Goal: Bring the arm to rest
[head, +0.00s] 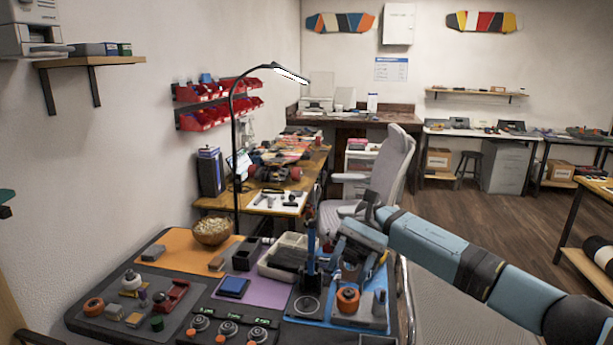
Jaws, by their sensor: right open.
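My right arm (430,240), blue and dark grey, reaches in from the lower right. Its right gripper (346,268) hangs over the right part of the workbench mat, above a blue tray area (375,292). The fingertips are small and partly hidden against the clutter; the jaws are open and I see nothing held. An orange round part (348,299) stands just below the gripper. A blue upright tool (312,245) stands just left of it. My left gripper is not in view.
The workbench (130,325) is crowded: a wooden bowl (212,231), a dark blue block (233,287), a pale bin (268,266) and several small parts. A lamp (234,150) rises behind. A grey chair (388,175) stands beyond the arm. Open floor (475,215) lies at right.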

